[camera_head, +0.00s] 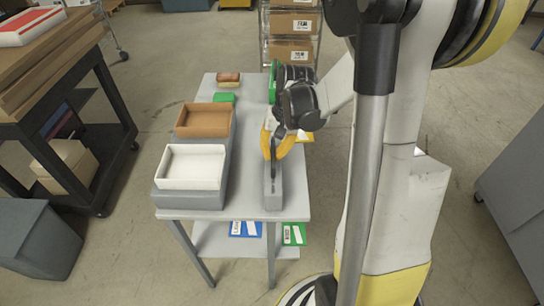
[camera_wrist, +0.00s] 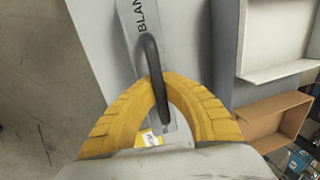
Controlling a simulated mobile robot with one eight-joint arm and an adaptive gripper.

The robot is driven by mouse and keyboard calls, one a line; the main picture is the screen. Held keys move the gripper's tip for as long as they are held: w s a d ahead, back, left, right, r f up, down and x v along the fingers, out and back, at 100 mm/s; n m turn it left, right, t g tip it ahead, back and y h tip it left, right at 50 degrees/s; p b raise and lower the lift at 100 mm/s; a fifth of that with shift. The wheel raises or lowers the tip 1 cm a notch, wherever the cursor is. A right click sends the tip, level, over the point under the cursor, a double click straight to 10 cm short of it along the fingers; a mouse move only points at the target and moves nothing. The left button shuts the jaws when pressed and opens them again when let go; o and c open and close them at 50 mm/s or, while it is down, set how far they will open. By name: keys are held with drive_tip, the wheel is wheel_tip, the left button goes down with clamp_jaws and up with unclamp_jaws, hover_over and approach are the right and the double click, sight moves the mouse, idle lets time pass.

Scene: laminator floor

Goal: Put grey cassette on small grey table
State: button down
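The grey cassette (camera_head: 273,190) is a long narrow block with a dark handle. In the head view it is upright at the right front of a small grey table (camera_head: 210,206); I cannot tell whether it rests on the top or hangs just above it. In the wrist view the cassette (camera_wrist: 128,22) shows part of a word, "BLAN". My gripper (camera_head: 274,150) has yellow fingers. In the wrist view the fingers (camera_wrist: 159,88) close together around the dark handle (camera_wrist: 152,62). The far part of the cassette is hidden by the gripper.
A white tray (camera_head: 190,184) and a brown tray (camera_head: 181,133) on grey blocks fill the table's left side. Green pieces (camera_head: 224,97) and a brown roll (camera_head: 228,76) lie behind. A dark cart (camera_head: 100,170) stands left, a box shelf (camera_head: 291,52) behind.

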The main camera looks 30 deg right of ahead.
sight(280, 160)
drive_tip(key=shift+f, duration=0.1)
drive_tip(key=c, duration=1.6)
unclamp_jaws()
drive_tip(key=p+v, duration=0.4)
drive_tip(key=v, duration=0.8)
drive_tip(key=s+a+r+n+t, duration=0.2)
drive_tip(key=s+a, duration=0.1)
drive_tip(key=a, duration=0.2)
drive_tip(key=s+a+r+n+t+h, duration=0.1)
drive_tip(key=s+a+r+n+t, duration=0.1)
drive_tip(key=a, duration=0.3)
drive_tip(key=s+a+r+n+t+h, duration=0.1)
drive_tip(key=s+a+r+n+t, duration=0.1)
drive_tip(key=s+a, duration=0.3)
drive_tip(key=shift+a+r+n, duration=0.3)
drive_tip(key=shift+a+r, duration=0.1)
drive_tip(key=shift+r, duration=0.25)
